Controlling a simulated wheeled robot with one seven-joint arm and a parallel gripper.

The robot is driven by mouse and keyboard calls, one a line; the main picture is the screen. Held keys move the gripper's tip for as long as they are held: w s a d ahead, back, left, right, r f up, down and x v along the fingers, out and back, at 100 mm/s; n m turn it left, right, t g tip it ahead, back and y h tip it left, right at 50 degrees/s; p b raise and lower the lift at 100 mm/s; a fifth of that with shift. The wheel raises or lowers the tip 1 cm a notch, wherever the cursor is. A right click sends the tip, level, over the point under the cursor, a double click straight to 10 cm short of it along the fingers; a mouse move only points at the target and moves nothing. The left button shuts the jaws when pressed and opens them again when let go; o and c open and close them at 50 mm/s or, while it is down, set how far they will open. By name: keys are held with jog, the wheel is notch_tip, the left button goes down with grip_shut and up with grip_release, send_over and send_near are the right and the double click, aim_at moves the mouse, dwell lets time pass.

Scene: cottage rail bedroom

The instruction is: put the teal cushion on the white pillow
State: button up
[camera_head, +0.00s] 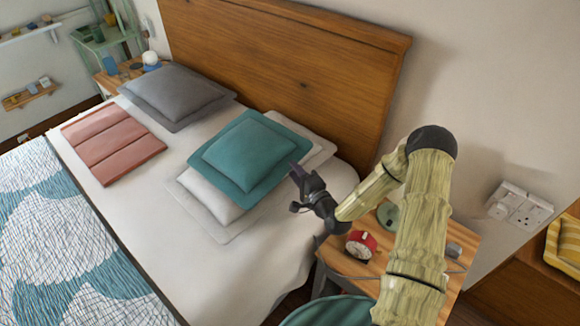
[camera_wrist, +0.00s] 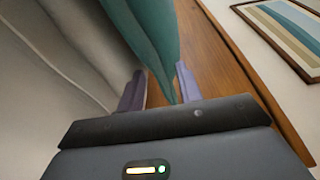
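My gripper (camera_head: 296,172) is at the cushion's right corner. In the wrist view the teal cushion (camera_wrist: 150,35) reaches down between the two fingers of my gripper (camera_wrist: 160,88). A gap shows between the left finger and the cloth, so the fingers stand open around its corner. Whether the right finger touches the cloth I cannot tell.
A grey cushion (camera_head: 178,93) and a folded pink blanket (camera_head: 112,143) lie to the left on the bed. The wooden headboard (camera_head: 300,65) rises behind. A nightstand (camera_head: 362,268) with a red alarm clock (camera_head: 361,244) stands under my arm. The bed's front middle is clear.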

jog(key=v, duration=0.8)
jog(key=shift+b, duration=0.45)
jog(key=shift+a, duration=0.1)
jog(key=s+d+r+n+g+h, duration=0.2)
jog(key=s+r+n+g+h, duration=0.2)
jog(key=s, duration=0.5)
jog(key=s+d+r+n+g+h, duration=0.3)
jog(key=s+r+n+g+h, duration=0.1)
jog(key=s+r+n+g, duration=0.4)
jog(key=shift+s+r+g+h, duration=0.4)
jog(key=shift+s+r+g, duration=0.05)
jog(key=shift+s+g, duration=0.15)
